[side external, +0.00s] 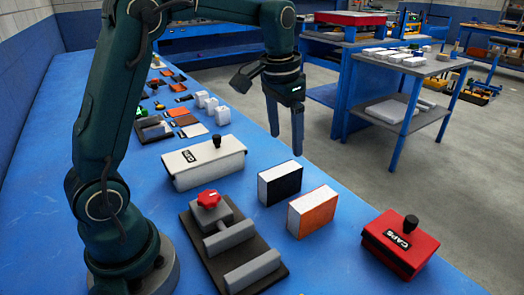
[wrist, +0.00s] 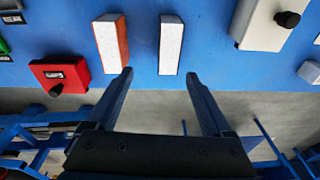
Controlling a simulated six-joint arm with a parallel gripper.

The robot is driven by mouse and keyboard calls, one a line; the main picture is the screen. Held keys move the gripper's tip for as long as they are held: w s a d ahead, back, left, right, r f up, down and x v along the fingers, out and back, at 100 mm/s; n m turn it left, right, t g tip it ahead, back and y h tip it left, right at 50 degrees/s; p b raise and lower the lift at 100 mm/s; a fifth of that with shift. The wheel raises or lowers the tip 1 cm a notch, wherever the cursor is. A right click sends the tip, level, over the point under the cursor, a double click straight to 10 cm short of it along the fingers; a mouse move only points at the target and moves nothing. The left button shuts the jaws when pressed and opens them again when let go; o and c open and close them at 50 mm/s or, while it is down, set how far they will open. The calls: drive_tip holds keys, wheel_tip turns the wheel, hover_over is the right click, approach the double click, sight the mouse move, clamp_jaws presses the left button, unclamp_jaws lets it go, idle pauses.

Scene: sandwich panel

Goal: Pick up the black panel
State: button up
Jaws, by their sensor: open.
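The black panel (side external: 285,186) stands upright on the blue bench, its black face and white edges showing in the side view. In the wrist view, the black panel (wrist: 171,46) shows mostly as a white upper edge, just ahead of the fingertips and right of centre between them. My gripper (side external: 286,144) is open and empty, above the bench and apart from the panel. In the wrist view, the gripper (wrist: 160,73) has its fingers spread wide. An orange panel (side external: 316,213) stands parallel to the black one; it also shows in the wrist view (wrist: 109,42), toward the left finger.
A white case (side external: 203,163) with a black knob and a red case (side external: 401,243) flank the panels. A dark fixture (side external: 228,240) with a red knob and grey blocks sits in front. Small parts line the bench behind. The bench edge is close beyond the panels.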

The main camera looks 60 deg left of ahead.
sight(281, 170)
drive_tip(key=shift+n+g, duration=0.3)
drive_tip(key=shift+g, duration=0.5)
drive_tip(key=f, duration=0.2)
drive_tip(key=a+f, duration=0.1)
drive_tip(key=f, duration=0.1)
drive_tip(key=w+a+f, duration=0.1)
drive_tip(key=f, duration=0.1)
drive_tip(key=shift+f, duration=2.6)
clamp_jaws()
